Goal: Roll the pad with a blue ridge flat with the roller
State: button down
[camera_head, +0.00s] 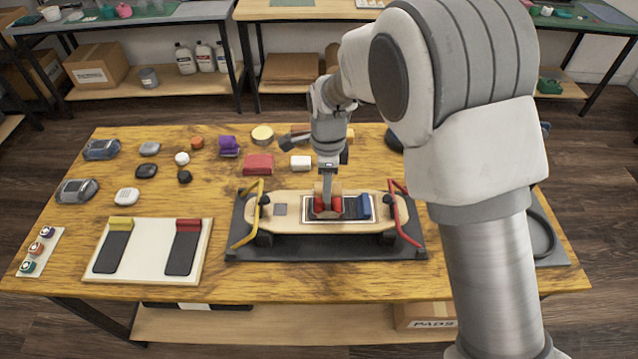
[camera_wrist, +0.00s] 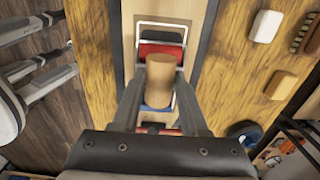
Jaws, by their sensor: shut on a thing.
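The pad with a blue ridge (camera_head: 364,207) lies inside a white outline on the skateboard deck, its ridge at the right. Its dark strip shows in the wrist view (camera_wrist: 158,36), and the blue ridge is partly hidden there. The roller has a wooden handle (camera_wrist: 160,80) and a red drum (camera_head: 322,210), which also shows in the wrist view (camera_wrist: 160,50). My gripper (camera_head: 327,205) is shut on the handle, with one finger on each side. The drum appears to be on or just above the pad, left of the ridge; contact is hard to tell.
The skateboard deck (camera_head: 275,226) stands on a dark mat (camera_head: 340,254), between a yellow bracket (camera_head: 243,238) and a red bracket (camera_head: 404,225). A white board (camera_head: 148,250) with yellow-ridged and red-ridged pads lies at the left. Several small items lie behind.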

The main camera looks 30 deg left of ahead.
jog(key=shift+w+d+r, duration=0.1)
jog(key=shift+w+d, duration=0.3)
jog(key=shift+d, duration=0.4)
jog(key=shift+w+d, duration=0.4)
jog(key=shift+d, duration=0.35)
notch_tip(320, 180, up, 7)
jog(key=p, duration=0.5)
